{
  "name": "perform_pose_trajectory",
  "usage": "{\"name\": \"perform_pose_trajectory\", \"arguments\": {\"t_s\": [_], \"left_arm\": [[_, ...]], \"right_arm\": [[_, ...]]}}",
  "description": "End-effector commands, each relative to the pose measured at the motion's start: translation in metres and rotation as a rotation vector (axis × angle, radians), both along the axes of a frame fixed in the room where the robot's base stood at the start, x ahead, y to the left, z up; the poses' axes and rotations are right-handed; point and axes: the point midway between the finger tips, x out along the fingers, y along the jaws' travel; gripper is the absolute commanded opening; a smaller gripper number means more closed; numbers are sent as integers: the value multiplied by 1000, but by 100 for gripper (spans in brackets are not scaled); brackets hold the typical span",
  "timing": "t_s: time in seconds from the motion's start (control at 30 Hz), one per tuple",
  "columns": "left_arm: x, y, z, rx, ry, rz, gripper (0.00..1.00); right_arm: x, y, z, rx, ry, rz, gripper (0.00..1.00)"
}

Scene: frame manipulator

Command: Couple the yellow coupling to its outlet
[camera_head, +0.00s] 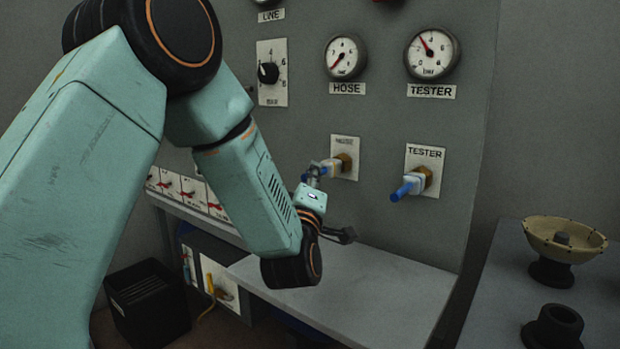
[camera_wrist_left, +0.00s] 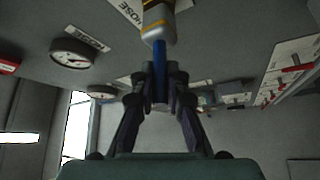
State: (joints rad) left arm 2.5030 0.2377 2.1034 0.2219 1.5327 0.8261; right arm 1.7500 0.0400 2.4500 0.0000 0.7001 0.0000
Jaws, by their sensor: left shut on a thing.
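My left gripper (camera_head: 316,172) is at the outlet on the left of the panel, whose plate (camera_head: 345,146) is partly hidden. The left wrist view shows its fingers (camera_wrist_left: 162,72) shut on a blue stem (camera_wrist_left: 159,52). That stem runs into a whitish collar with a brass-yellow part (camera_wrist_left: 158,22) beside a HOSE label. A yellow piece (camera_head: 211,284) shows small on a white plate low behind my arm, with a yellow line below it; I cannot tell if it is the yellow coupling. My right gripper is in neither view.
The TESTER outlet (camera_head: 420,178) to the right carries a similar blue stem and pale collar. A grey shelf (camera_head: 350,290) lies below the panel. A black bin (camera_head: 148,305) stands at lower left. A side table at right holds a beige bowl-like part (camera_head: 565,240) and a black part (camera_head: 553,329).

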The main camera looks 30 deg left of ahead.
Motion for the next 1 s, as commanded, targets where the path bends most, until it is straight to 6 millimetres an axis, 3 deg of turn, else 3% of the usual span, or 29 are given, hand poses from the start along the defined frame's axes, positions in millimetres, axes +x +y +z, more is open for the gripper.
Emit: {"name": "perform_pose_trajectory", "arguments": {"t_s": [0.33,0.37,0.63,1.0], "left_arm": [[6,0,1,0,-3,1,0],[6,0,1,0,-3,1,15],[6,0,0,0,-1,0,38],[3,-2,-1,0,2,0,40]], "right_arm": [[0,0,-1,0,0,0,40],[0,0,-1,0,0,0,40],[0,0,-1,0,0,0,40],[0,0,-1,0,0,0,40]]}}
